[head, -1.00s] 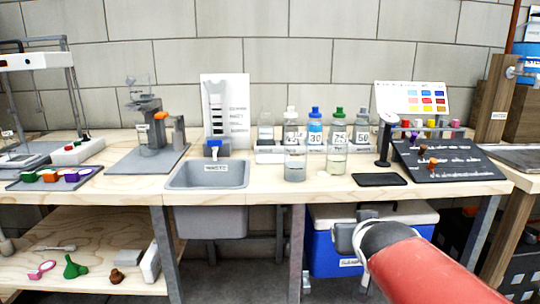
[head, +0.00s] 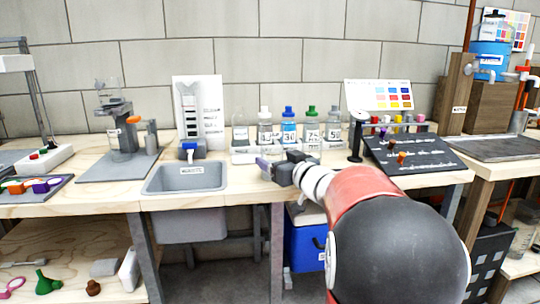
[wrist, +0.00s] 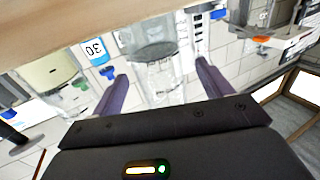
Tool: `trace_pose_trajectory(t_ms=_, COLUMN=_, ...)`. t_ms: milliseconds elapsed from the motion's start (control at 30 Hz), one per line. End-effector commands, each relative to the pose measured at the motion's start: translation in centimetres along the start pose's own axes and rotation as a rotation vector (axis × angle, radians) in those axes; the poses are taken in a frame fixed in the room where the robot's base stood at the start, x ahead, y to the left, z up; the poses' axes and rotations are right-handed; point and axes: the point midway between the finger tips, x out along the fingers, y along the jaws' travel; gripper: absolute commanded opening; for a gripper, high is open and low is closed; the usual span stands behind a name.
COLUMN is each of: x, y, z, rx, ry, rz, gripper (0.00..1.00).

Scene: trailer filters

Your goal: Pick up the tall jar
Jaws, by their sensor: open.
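A clear glass jar (wrist: 160,75) with greyish contents stands between my fingers in the wrist view, where the scene appears upside down. I take it for the tall jar. My gripper (wrist: 161,70) is open, with one dark finger on each side of it; I see no clear contact. A second clear jar (wrist: 52,72) with pale yellowish liquid is outside the fingers, at left in the wrist view. In the head view my gripper (head: 266,168) is at the bench front, right of the sink, and it and my arm largely hide both jars.
A rack of bottles with coloured caps (head: 287,130) stands behind my gripper. The grey sink (head: 187,178) is to its left. A black stand (head: 356,135) and a sloped dark board (head: 415,153) are to the right. A blue cooler (head: 303,245) is under the bench.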

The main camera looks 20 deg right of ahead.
Motion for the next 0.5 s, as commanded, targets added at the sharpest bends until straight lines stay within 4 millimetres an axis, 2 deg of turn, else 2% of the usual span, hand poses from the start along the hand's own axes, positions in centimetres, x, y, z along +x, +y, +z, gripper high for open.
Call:
trace_pose_trajectory(t_ms=100, x=2.0, y=0.1, z=-0.1, rx=0.001, ry=-0.002, rz=0.000, gripper=0.78)
trace_pose_trajectory(t_ms=200, x=3.0, y=0.1, z=-0.1, rx=0.000, ry=-0.001, rz=0.000, gripper=0.78)
trace_pose_trajectory(t_ms=500, x=3.4, y=0.1, z=-0.1, rx=0.000, ry=-0.001, rz=0.001, gripper=0.77)
